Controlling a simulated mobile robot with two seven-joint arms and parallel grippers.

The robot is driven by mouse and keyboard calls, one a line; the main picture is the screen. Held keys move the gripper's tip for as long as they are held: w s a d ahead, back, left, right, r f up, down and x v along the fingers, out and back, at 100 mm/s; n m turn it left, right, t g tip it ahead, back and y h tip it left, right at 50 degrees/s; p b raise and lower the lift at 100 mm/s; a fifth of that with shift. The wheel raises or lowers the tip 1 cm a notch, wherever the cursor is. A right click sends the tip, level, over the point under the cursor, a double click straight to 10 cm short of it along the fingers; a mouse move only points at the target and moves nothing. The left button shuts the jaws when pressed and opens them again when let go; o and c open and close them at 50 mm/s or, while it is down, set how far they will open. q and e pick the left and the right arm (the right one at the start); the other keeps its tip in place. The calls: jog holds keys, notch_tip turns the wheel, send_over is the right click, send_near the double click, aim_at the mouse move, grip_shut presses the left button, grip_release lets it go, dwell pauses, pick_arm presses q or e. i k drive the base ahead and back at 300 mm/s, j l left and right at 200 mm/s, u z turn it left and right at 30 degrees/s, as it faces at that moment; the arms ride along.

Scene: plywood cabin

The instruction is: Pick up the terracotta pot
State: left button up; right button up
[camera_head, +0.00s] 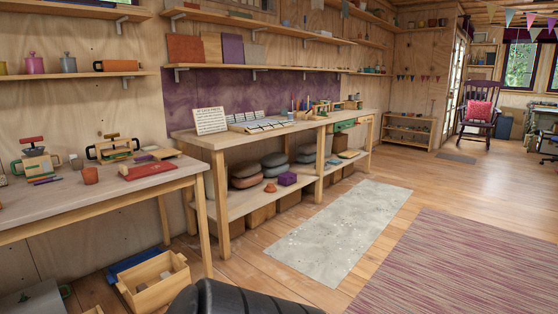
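Neither of my grippers is in view.
Two press-like devices stand behind the pot (112,148) and to its left (35,158). A wooden crate (155,283) and a blue box (137,265) are on the floor by the table. Open floor with a grey mat (345,230) and a striped rug (460,265) lies to the right.

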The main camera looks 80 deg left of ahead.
aim_at(90, 176)
jog(key=u, duration=3.9)
